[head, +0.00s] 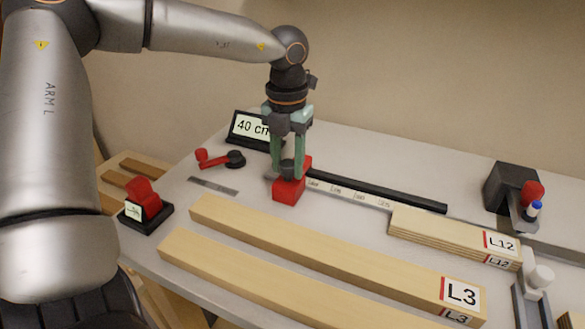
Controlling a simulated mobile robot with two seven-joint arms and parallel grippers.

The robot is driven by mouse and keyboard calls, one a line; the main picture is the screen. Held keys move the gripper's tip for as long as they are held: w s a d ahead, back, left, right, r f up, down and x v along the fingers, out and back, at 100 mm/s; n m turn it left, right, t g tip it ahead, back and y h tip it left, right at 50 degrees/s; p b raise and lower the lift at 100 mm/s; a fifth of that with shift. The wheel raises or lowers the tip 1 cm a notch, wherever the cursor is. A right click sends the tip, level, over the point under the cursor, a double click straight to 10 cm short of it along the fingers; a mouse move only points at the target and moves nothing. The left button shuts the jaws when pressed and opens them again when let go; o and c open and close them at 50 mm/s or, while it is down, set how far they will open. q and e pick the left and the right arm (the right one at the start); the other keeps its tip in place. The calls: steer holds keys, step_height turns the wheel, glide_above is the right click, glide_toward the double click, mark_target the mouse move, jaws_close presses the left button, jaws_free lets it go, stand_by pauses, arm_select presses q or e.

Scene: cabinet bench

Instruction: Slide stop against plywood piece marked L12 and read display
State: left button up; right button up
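The red stop (289,189) sits on the measuring rail (350,193), near its left end. My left gripper (288,170) points down with its two green fingers on either side of the stop's dark knob, and looks shut on it. The plywood piece marked L12 (440,232) lies by the rail to the right, with a clear gap between its left end and the stop. The display (248,128) stands behind the stop and reads "40 cm"; my gripper covers its right edge. My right gripper is not in view.
A long board marked L3 (330,253) and another board (260,285) lie in front. A red-handled lever (220,159) and a red switch box (145,203) are at left. A dark device with a red knob (510,190) and a white-knobbed fixture (535,290) are at right.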

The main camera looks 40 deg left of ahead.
arm_select(q)
steer(key=c, duration=0.4)
steer(key=shift+w+d+b, duration=0.2)
steer(key=shift+d, duration=0.4)
steer(key=shift+w+d+b, duration=0.2)
steer(key=shift+d, duration=0.35)
steer(key=shift+c, duration=0.2)
steer(key=shift+w+d+b, duration=0.15)
steer(key=shift+w+d, duration=0.05)
steer(key=shift+d, duration=0.5)
steer(key=shift+w+d+b, duration=0.15)
steer(key=shift+w+d, duration=0.1)
steer(key=shift+d, duration=0.45)
steer(key=shift+w+d+b, duration=0.15)
steer(key=shift+w+d, duration=0.05)
steer(key=shift+d, duration=0.65)
steer(key=shift+w+d, duration=0.2)
steer(key=shift+d, duration=0.3)
steer(key=shift+w+d, duration=0.15)
steer(key=shift+d, duration=0.35)
steer(key=shift+w+d+p, duration=0.1)
steer(key=shift+w+d, duration=0.15)
steer(key=shift+d, duration=0.5)
steer(key=shift+w+d+p, duration=0.1)
steer(key=shift+w+d, duration=0.15)
steer(key=shift+d, duration=0.55)
steer(key=shift+w+d+p, duration=0.1)
steer(key=shift+w+d, duration=0.15)
steer(key=shift+d, duration=0.5)
